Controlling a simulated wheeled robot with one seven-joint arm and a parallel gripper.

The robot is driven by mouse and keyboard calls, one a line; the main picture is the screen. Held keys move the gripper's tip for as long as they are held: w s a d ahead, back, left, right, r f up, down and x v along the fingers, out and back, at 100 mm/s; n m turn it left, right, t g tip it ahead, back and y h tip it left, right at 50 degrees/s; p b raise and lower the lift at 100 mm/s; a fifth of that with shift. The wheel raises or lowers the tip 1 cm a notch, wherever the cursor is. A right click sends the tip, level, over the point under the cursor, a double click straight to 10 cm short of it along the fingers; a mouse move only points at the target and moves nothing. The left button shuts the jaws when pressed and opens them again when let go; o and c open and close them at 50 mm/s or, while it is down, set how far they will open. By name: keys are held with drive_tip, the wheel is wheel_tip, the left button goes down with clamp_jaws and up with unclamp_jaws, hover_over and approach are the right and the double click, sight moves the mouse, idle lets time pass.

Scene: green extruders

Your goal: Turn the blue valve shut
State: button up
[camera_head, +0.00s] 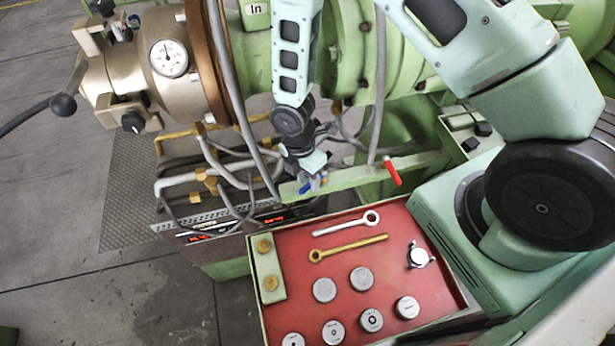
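The blue valve handle (304,188) is a small blue piece on the green rail (345,177) just above the red tray. My gripper (313,183) hangs from my arm right at it, pointing down at the rail. The gripper covers part of the handle, and I cannot tell whether the fingers touch it. The fingers are too small in the picture to tell whether they are open or shut.
A red valve handle (392,172) stands on the same rail to the right. Below is a red tray (398,223) with wrenches and several round metal pieces. Grey hoses (232,178) and brass fittings crowd the left. A green extruder barrel (345,65) lies behind my arm.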

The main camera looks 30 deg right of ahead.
clamp_jaws()
drive_tip(key=shift+w+m, duration=0.15)
drive_tip(key=shift+m, duration=0.15)
drive_tip(key=shift+w+m+b, duration=0.4)
drive_tip(key=shift+w+m, duration=0.2)
drive_tip(key=shift+m, duration=0.5)
drive_tip(key=shift+w+m+y+b, duration=0.25)
drive_tip(key=shift+w+m, duration=0.1)
drive_tip(key=shift+m, duration=0.45)
drive_tip(key=shift+w+m+y+b, duration=0.1)
drive_tip(key=shift+w+m+y, duration=0.2)
drive_tip(key=shift+m, duration=0.5)
unclamp_jaws()
drive_tip(key=shift+d, duration=0.1)
drive_tip(key=shift+r, duration=0.1)
